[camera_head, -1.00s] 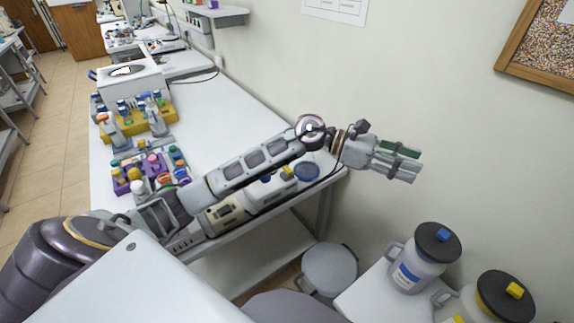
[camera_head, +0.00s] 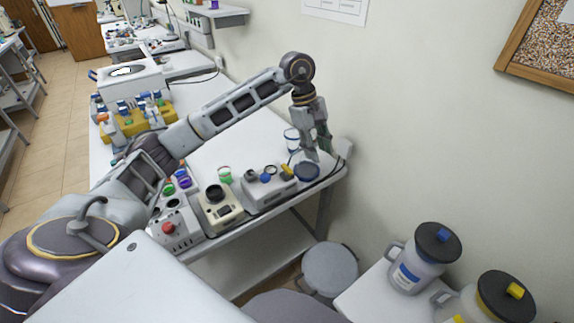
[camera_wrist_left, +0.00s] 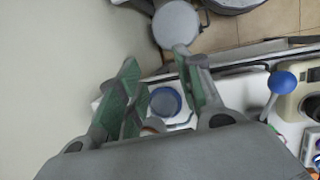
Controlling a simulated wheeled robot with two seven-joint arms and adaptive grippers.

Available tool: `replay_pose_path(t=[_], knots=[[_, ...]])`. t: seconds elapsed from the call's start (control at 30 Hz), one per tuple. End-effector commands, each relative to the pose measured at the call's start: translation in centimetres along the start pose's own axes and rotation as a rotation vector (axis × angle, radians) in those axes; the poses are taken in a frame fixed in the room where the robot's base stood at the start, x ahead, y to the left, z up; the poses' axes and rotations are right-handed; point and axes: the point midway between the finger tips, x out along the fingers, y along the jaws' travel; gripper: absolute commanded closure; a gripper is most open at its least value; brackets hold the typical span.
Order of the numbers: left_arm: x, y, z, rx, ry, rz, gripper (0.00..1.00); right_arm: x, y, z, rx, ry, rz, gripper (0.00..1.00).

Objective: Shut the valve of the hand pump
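My left gripper (camera_head: 314,156) points down over the far right corner of the bench, just above and beside a dark blue round disc (camera_head: 306,171). In the left wrist view my left gripper (camera_wrist_left: 163,75) has its green-padded fingers apart, with the blue disc (camera_wrist_left: 165,102) seen between them and nothing held. A grey-white unit (camera_head: 268,192) with a black knob, a blue knob and a yellow part stands just left of the disc. In the wrist view a blue ball lever (camera_wrist_left: 284,82) shows at the right. I cannot tell which part is the hand pump's valve. My right gripper is out of view.
A cream device (camera_head: 220,210) and a white box with a red knob (camera_head: 172,228) stand along the bench front. A clear cup with a blue rim (camera_head: 292,138) stands behind the gripper. The wall is close on the right. A stool (camera_head: 330,268) stands below.

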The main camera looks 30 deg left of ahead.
Motion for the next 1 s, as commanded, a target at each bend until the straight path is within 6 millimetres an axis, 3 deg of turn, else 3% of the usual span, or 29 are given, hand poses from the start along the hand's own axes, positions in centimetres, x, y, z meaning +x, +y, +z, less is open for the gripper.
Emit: replay_pose_path(t=[0.1, 0.33, 0.67, 1.0], knots=[[-2.3, -1.2, -3.2, 0.006, 0.117, -0.057, 0.64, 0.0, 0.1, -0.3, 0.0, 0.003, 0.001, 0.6], [-5.5, -3.2, -6.9, -0.002, 0.255, -0.145, 0.64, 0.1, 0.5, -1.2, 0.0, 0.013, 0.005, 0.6], [-6.2, -3.7, -7.6, -0.004, 0.281, -0.164, 0.64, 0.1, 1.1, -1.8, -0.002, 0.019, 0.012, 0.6], [-5.6, -3.8, -7.7, -0.005, 0.279, -0.165, 0.64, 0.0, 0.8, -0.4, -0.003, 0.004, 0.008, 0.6]])
